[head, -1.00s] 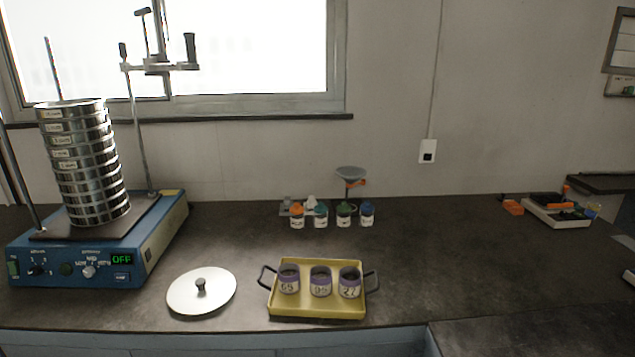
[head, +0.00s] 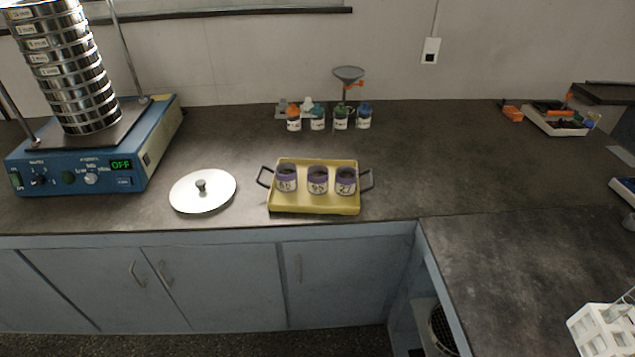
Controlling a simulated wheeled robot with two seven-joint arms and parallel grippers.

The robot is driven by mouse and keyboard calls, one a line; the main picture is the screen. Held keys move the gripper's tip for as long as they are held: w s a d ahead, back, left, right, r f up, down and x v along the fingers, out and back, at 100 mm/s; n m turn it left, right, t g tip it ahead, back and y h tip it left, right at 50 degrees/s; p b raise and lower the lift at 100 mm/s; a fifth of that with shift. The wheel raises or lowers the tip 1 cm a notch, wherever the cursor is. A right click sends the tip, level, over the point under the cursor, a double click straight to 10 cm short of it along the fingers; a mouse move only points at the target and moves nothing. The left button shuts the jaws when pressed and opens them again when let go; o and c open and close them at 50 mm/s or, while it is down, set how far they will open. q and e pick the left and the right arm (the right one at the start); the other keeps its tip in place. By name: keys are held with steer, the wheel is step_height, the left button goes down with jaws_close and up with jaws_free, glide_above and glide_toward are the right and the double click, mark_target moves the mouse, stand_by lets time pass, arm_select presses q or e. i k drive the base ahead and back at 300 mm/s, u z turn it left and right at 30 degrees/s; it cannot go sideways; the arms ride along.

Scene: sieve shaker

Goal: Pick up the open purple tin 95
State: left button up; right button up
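Three open purple-rimmed tins stand upright in a row in a yellow tray (head: 314,208) on the dark counter. The middle tin (head: 318,181) has a label that seems to read 95. The left tin (head: 287,179) has a number that is hard to read, and the right tin (head: 346,181) reads 27. The tins stand close together, with dark insides showing at the top. Neither of my grippers is in view.
A round white lid (head: 203,191) lies left of the tray. A blue sieve shaker (head: 95,165) with a stack of sieves (head: 75,75) stands further left, its display reading OFF. Several small capped bottles (head: 341,119) stand behind the tray. The counter right of the tray is clear.

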mark_target(318, 176)
steer(key=z, duration=0.05)
steer(key=k, duration=1.15)
steer(key=u, duration=1)
steer(key=i, duration=1.5)
steer(key=z, duration=0.55)
steer(key=i, duration=1)
steer(key=z, duration=0.95)
